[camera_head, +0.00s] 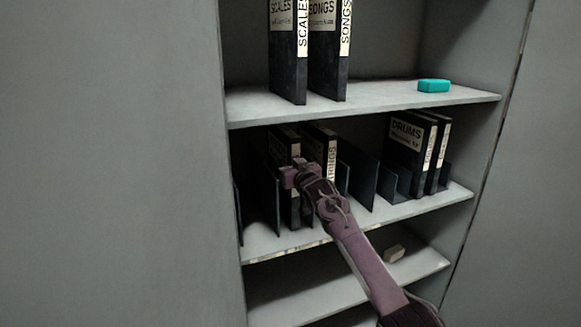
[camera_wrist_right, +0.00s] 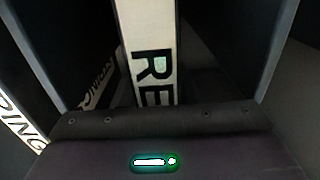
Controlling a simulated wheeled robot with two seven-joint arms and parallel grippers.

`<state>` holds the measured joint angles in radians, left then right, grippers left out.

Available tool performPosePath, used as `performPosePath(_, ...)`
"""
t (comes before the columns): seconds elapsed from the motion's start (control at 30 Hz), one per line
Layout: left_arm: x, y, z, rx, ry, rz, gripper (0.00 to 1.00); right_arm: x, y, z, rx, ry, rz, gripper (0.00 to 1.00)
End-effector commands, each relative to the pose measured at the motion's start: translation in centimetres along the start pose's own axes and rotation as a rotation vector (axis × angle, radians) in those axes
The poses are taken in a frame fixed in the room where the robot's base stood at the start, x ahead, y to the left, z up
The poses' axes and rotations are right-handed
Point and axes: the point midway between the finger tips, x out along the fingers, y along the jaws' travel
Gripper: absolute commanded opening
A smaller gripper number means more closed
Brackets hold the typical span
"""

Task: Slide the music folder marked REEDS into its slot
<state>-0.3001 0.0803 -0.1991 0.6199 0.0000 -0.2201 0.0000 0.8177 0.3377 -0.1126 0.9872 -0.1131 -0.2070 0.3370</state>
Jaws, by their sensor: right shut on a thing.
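The REEDS folder (camera_head: 283,143) is a dark upright folder on the middle shelf, toward the left. Its white spine label shows the letters RE in the right wrist view (camera_wrist_right: 148,45); the rest is hidden behind the gripper. My right gripper (camera_head: 291,174) is shut on this folder at its front edge, and its fingers cover part of the spine. The folder stands between dark divider plates (camera_head: 267,195), which also rise on both sides of it in the right wrist view (camera_wrist_right: 245,50). How deep it sits is hard to tell. My left gripper is not in view.
A STRINGS folder (camera_head: 331,155) stands just right of the gripper. DRUMS folders (camera_head: 407,150) stand farther right, with empty dividers (camera_head: 362,180) between. SCALES (camera_head: 287,60) and SONGS (camera_head: 327,60) folders and a teal block (camera_head: 433,86) are above. A pale block (camera_head: 394,253) lies below.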

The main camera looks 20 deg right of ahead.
Motion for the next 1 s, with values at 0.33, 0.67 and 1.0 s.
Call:
performPosePath(0.33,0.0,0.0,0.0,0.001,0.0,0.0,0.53,0.0,0.0,-0.5,0.001,0.008,0.001,0.53)
performPosePath(0.67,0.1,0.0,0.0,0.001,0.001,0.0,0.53,-0.7,0.1,0.1,0.001,0.001,0.001,0.53)
performPosePath(1.0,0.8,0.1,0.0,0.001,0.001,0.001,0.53,-5.1,0.1,-0.1,-0.001,0.006,0.0,0.53)
